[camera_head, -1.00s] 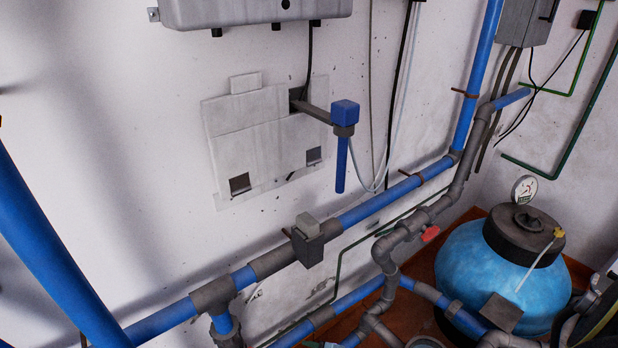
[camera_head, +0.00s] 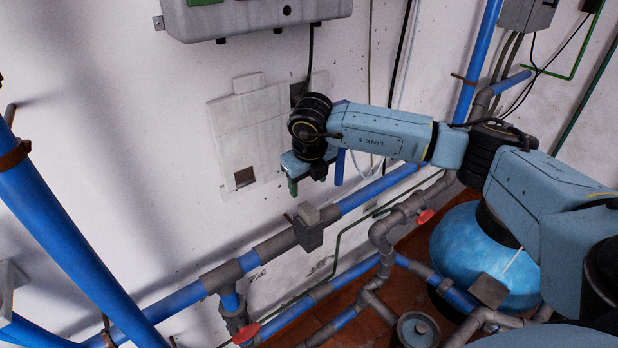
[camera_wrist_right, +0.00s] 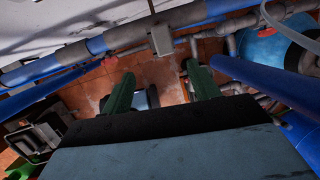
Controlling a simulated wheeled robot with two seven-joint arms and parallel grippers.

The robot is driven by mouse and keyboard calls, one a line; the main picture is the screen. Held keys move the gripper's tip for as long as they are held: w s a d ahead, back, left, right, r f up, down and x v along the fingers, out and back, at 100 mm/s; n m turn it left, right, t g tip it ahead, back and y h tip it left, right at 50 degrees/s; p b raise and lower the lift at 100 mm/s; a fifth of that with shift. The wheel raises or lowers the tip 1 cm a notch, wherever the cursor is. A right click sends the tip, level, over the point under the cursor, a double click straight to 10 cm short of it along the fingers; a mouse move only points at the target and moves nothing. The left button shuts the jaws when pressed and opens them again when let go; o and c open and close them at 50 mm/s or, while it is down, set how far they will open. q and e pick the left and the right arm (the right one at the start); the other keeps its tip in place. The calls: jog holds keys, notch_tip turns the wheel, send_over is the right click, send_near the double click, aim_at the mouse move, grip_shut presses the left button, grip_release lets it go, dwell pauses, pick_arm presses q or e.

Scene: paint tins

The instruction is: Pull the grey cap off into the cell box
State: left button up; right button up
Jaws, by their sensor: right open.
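I cannot make out a loose grey cap or a cell box for certain in either view. In the head view, a grey block (camera_head: 308,227) sits on the blue wall pipe, and it may also be the grey block in the wrist view (camera_wrist_right: 162,40). My right gripper (camera_head: 306,182) hangs in front of the white wall, above and apart from that block. In the right wrist view its two green fingers (camera_wrist_right: 160,74) are apart with nothing gripped. A bluish-grey shape (camera_wrist_right: 147,97) lies beyond them, too dark to name. My left gripper is not in view.
Blue and grey pipes (camera_head: 380,187) run along the wall. A blue tank (camera_head: 465,245) stands at the right, partly hidden by my arm. A round grey lidded thing (camera_head: 417,328) is low at the front. A grey wall unit (camera_head: 255,18) hangs above; a large blue pipe (camera_head: 60,240) crosses the left.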

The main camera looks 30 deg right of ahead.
aim_at(308, 209)
jog(key=x, duration=0.8)
jog(key=p+x, duration=0.1)
jog(key=x, duration=0.4)
jog(key=shift+w+d, duration=0.15)
jog(key=shift+d, duration=0.1)
jog(key=c, duration=1.2)
jog(key=shift+r+p, duration=0.3)
jog(key=shift+r, duration=0.1)
jog(key=shift+r+p, duration=2.9)
jog(key=shift+r, duration=1)
